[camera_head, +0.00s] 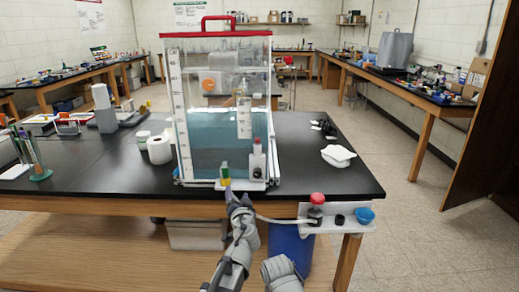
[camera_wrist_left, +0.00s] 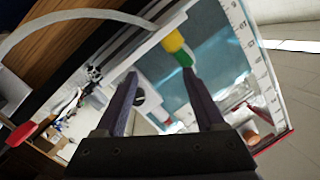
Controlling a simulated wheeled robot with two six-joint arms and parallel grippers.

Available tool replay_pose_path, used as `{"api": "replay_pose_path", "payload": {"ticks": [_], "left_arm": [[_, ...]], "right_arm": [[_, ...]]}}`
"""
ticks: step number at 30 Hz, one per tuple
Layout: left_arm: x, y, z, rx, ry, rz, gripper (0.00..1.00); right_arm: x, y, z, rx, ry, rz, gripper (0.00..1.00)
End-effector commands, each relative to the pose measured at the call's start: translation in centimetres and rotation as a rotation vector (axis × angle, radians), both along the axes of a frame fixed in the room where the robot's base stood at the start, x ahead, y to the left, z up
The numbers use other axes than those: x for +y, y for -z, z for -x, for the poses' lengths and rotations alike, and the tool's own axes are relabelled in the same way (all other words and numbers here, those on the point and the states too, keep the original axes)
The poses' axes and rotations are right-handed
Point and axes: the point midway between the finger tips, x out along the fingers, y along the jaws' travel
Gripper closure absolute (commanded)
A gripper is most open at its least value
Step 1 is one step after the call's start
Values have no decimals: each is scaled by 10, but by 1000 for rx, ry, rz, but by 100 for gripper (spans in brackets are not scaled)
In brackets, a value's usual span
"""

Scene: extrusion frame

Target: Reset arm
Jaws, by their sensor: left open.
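My left gripper (camera_head: 233,193) is in front of the table's near edge, just below the clear tank (camera_head: 205,140) with blue liquid and a red lid. In the left wrist view its two dark fingers (camera_wrist_left: 160,76) are apart, and I see nothing held between them. A small yellow and green piece (camera_head: 225,173) stands at the tank's front base. It also shows in the left wrist view (camera_wrist_left: 177,47), beyond the fingertips. My right gripper does not show.
A white shelf (camera_head: 342,227) juts from the table front with a red-topped fitting (camera_head: 317,205) and a blue bowl (camera_head: 365,215). A pale hose (camera_head: 280,220) runs beside my gripper. A blue bin (camera_head: 290,250) is below. White rolls (camera_head: 159,149) stand left of the tank.

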Motion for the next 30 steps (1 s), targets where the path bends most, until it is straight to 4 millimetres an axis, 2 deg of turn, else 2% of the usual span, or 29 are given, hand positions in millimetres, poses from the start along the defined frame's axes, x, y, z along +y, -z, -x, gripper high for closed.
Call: {"api": "replay_pose_path", "payload": {"ticks": [1,4,6,10,15,21,26,30], "left_arm": [[32,14,13,57,-89,36,29],[86,53,43,221,-258,114,29],[112,83,70,361,-348,173,29],[134,134,124,634,-440,282,29],[129,172,179,906,-442,389,29],[111,192,226,1138,-378,488,29],[94,198,259,1293,-294,558,29],[67,176,270,1342,-246,507,29]], "right_arm": [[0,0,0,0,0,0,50],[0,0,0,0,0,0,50],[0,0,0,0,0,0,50],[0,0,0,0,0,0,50],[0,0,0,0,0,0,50],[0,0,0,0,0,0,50],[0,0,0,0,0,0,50],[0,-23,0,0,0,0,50]]}}
